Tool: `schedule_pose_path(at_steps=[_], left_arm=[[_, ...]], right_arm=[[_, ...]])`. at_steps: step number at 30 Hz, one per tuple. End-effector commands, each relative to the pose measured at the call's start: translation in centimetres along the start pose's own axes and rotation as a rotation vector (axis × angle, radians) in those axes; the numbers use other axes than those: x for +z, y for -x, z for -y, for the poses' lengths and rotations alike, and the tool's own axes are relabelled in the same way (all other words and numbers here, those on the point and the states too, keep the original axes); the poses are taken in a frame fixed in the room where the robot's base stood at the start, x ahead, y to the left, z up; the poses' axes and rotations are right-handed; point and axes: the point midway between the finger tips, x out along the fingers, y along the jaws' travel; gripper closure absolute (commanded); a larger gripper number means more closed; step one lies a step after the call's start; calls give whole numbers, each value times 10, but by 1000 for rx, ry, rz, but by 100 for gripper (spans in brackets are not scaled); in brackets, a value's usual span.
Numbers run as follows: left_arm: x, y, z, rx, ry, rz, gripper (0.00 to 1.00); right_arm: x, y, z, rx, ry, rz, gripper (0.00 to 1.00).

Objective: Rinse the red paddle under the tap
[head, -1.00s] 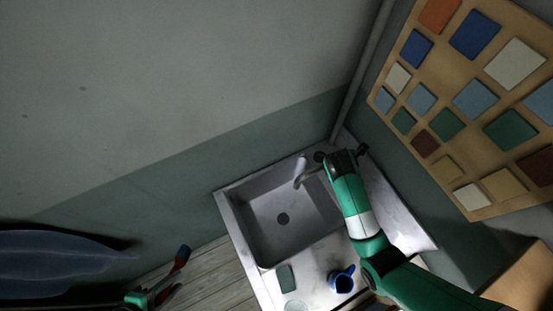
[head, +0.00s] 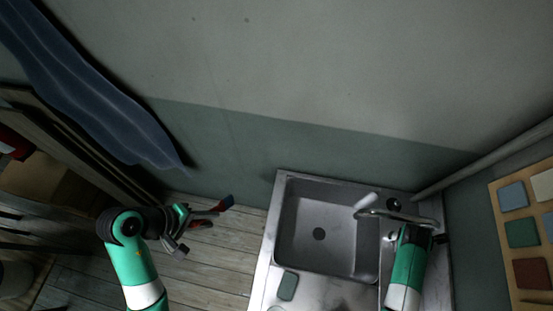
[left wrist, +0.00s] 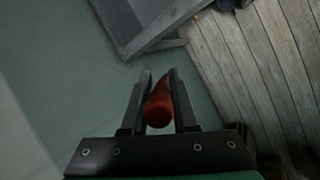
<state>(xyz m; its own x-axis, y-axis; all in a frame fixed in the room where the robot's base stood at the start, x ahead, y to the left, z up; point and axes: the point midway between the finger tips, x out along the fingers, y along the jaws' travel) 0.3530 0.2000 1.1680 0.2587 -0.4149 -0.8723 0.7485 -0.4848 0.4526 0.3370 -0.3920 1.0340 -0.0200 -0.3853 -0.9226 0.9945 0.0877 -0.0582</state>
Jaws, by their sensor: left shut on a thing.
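The red paddle (head: 226,203) sticks out of my left gripper (head: 190,220), its bluish end pointing right toward the sink. In the left wrist view its rounded red end (left wrist: 159,112) sits between the two dark fingers, which are shut on it. The paddle is over the wooden floor, left of the sink and apart from it. The tap (head: 400,215) stands at the sink's right side, its spout over the basin. A pale streak (head: 366,201) shows at the spout; I cannot tell if it is water. My right gripper (head: 438,237) is beside the tap, its fingers unclear.
The grey sink basin (head: 322,205) has a dark drain. A green-grey block (head: 288,286) lies on its front ledge. A blue cloth (head: 95,85) hangs at the left. A board of coloured tiles (head: 522,232) is at the right. Open floor lies between cloth and sink.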

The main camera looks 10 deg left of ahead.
Motion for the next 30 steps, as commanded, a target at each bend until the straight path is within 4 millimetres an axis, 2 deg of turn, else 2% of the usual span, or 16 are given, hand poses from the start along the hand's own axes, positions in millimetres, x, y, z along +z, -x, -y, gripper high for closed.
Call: schedule_pose_path(at_steps=[3,11,30], left_arm=[[0,0,0,0,0,0,100],[0,0,0,0,0,0,100],[0,0,0,0,0,0,100]], right_arm=[[0,0,0,0,0,0,52],[0,1,0,0,0,0,99],[0,1,0,0,0,0,100]])
